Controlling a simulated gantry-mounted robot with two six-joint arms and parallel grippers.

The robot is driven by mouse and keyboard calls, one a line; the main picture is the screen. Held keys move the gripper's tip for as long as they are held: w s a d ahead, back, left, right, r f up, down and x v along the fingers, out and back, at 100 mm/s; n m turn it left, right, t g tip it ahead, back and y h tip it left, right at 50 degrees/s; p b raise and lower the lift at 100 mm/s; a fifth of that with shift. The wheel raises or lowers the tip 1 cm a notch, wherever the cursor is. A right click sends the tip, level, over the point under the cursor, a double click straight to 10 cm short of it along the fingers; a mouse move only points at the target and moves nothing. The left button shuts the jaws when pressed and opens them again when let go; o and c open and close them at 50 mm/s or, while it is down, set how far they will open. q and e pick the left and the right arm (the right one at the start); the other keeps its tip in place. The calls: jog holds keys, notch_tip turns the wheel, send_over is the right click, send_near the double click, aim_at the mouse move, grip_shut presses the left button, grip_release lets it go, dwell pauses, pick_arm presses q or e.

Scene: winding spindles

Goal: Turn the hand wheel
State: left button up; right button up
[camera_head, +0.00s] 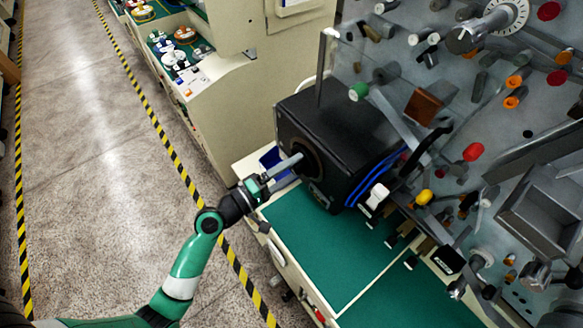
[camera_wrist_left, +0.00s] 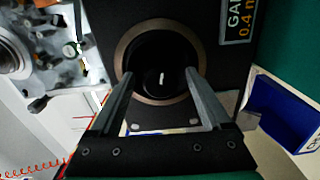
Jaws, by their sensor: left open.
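A black box (camera_head: 345,125) stands at the back of the green work surface. Its front face carries the hand wheel (camera_wrist_left: 160,82), a dark round part with a small white mark, inside a bronze ring (camera_wrist_left: 155,36). In the head view the ring (camera_head: 310,150) is partly hidden by my left gripper (camera_head: 294,168). My left gripper also shows in the wrist view (camera_wrist_left: 159,80), open, one finger on each side of the dark wheel. It looks empty; I cannot tell whether the fingertips touch the wheel. My right gripper is not in view.
A blue bin (camera_wrist_left: 290,115) sits beside the box. A grey machine panel (camera_head: 450,75) with many spindles and colored knobs rises to the right. The green surface (camera_head: 310,235) in front is clear. Striped tape (camera_head: 175,155) marks the floor.

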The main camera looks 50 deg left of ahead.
pick_arm(q)
jog(key=shift+s, duration=0.1)
jog(key=s+a+b, duration=0.1)
jog(key=s+b, duration=0.1)
jog(key=s, duration=0.9)
jog(key=shift+s, duration=0.2)
